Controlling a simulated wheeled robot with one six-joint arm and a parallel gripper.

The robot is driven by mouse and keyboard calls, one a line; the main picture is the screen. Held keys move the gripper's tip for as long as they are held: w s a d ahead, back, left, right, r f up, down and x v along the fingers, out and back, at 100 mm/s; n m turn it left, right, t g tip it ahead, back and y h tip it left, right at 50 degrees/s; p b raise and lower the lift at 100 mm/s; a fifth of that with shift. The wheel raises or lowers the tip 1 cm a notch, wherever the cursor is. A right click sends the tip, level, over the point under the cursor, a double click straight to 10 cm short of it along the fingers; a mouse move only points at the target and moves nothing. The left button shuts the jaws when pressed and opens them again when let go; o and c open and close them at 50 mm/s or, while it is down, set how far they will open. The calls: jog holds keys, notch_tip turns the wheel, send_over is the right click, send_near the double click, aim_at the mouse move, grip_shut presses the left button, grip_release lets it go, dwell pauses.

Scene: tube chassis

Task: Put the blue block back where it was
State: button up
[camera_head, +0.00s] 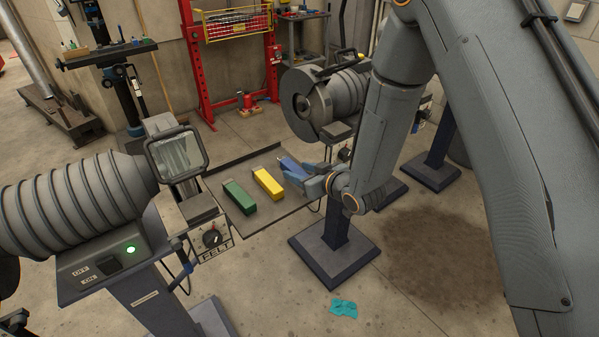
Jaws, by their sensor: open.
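The three blocks lie roughly side by side. My gripper (296,173) is open and reaches in from the right at the blue block's near end. It hides part of the block. I cannot tell whether the fingers touch it.
A bench grinder with a green light (130,249) stands at the left front. Another grinding machine (325,97) stands behind my gripper, close to my arm. A red press frame (199,75) stands at the back. A teal rag (344,308) lies on the floor.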

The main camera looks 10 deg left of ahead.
jog(key=b+v, duration=0.1)
jog(key=v, duration=1)
jog(key=shift+s+d+b, duration=0.25)
jog(key=shift+d+b, duration=0.05)
jog(key=shift+b, duration=0.1)
jog(key=d+m+g+h, duration=0.2)
jog(key=d+m+h, duration=0.45)
jog(key=d, duration=1.05)
jog(key=s+d+r+m+g+h, duration=0.1)
jog(key=s+d+r+g+h, duration=0.1)
jog(key=s, duration=0.6)
jog(key=s+d+r+m+g+h, duration=0.1)
jog(key=s+d+r+m+g, duration=0.1)
jog(key=s+d+g, duration=0.2)
jog(key=s+d, duration=0.3)
jog(key=s, duration=0.1)
jog(key=shift+s+d+r+h, duration=0.25)
jog(key=shift+s+r+h, duration=0.1)
jog(key=shift+r, duration=0.05)
jog(key=shift+m, duration=0.25)
